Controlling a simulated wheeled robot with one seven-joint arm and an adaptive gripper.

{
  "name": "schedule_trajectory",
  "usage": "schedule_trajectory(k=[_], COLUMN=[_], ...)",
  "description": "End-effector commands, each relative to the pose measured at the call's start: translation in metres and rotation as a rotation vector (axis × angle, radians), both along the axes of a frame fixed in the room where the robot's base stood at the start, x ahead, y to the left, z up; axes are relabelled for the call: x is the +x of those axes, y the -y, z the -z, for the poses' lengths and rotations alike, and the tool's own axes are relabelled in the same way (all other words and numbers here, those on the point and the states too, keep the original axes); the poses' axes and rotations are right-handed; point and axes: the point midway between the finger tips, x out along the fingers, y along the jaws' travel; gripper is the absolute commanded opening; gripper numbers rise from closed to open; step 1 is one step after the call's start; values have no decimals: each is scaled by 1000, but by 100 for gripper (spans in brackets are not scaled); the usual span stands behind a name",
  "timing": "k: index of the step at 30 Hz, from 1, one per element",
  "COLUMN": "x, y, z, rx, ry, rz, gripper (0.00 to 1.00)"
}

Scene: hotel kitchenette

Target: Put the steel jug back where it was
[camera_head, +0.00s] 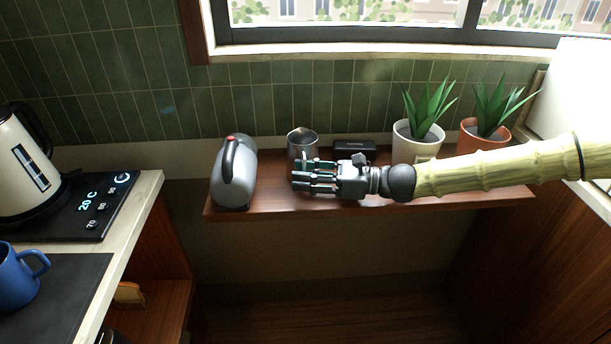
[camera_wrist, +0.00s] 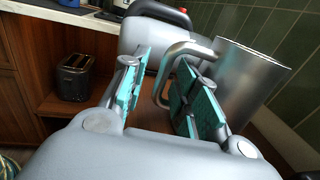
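The steel jug (camera_head: 302,142) stands upright on the wooden shelf (camera_head: 450,196), near the tiled wall, just behind my gripper (camera_head: 297,178). In the wrist view the steel jug (camera_wrist: 250,78) is large at the right, with its handle toward my fingers. My gripper (camera_wrist: 163,68) is open. The handle shows in the gap between the two fingers, with the right finger overlapping part of it. I cannot tell whether the fingers reach around it or stop short. The jug's lower part is hidden in the head view.
A grey jug with a red button (camera_head: 236,180) stands left of my fingers. A small black box (camera_head: 354,151), a white-potted plant (camera_head: 416,141) and a terracotta-potted plant (camera_head: 484,136) line the back right. A counter with a kettle (camera_head: 22,170) and blue mug (camera_head: 17,278) is left.

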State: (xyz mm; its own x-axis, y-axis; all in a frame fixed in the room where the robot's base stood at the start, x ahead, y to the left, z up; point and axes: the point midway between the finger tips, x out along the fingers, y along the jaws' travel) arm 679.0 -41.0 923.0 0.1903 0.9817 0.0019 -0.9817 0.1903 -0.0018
Motion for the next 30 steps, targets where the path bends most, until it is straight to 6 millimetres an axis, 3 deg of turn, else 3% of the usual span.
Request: schedule_trajectory(k=[5,18,24,30], x=[-3,-18,-22,-23], y=[20,95,114,118], z=[-1,-1,0,0], rx=[0,1,0,0], ry=[2,2,1,1], rz=[3,3,1,0], gripper=[30,30,30,30])
